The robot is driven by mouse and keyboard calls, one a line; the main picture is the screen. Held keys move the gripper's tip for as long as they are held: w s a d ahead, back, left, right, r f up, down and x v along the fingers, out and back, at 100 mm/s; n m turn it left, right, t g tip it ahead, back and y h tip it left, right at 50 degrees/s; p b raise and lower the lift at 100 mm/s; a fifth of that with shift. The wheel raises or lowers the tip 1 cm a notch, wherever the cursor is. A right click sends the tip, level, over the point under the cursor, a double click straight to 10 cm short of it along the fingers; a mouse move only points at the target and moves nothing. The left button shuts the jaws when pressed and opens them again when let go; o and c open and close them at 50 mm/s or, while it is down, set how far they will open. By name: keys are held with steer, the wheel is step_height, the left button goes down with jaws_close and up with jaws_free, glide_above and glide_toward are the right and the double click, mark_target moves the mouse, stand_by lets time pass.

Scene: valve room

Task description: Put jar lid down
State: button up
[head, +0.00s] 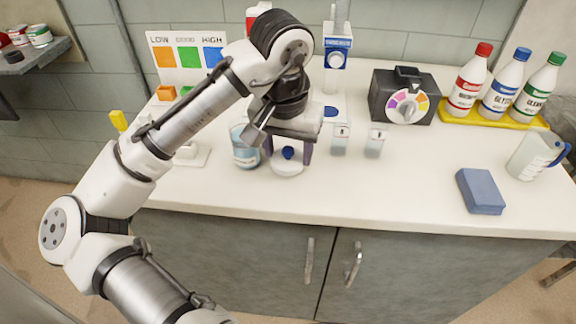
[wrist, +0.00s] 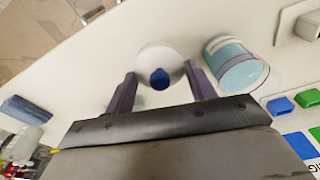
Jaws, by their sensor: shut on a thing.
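The jar lid is a white disc with a blue knob, seen low over the counter in the head view (head: 287,168) and between the fingers in the wrist view (wrist: 160,62). My gripper (head: 288,153) points down with its purple fingers on both sides of the lid, shut on it. In the wrist view my gripper (wrist: 162,88) shows a finger at each side of the lid's near part. I cannot tell whether the lid touches the counter. The pale blue jar (head: 245,152) stands just left of the lid, apart from it; it also shows in the wrist view (wrist: 236,66).
Two small clear containers (head: 340,140) stand right of my gripper. Behind are a dark box with a colour dial (head: 405,98) and a blue-and-white stand (head: 337,50). Bottles on a yellow tray (head: 490,117), a blue block (head: 480,190) and a measuring jug (head: 535,155) are at right. The front-middle counter (head: 400,190) is clear.

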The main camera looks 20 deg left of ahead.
mark_target(287, 159)
steer(key=shift+f, duration=2.35)
steer(key=shift+f, duration=0.15)
steer(key=o, duration=1)
steer(key=shift+c, duration=0.2)
steer(key=r, duration=0.4)
steer(key=s+r, duration=0.1)
steer(key=r, duration=0.7)
steer(key=shift+s+d+r, duration=0.1)
steer(key=shift+s+r, duration=0.05)
steer(key=shift+s, duration=0.1)
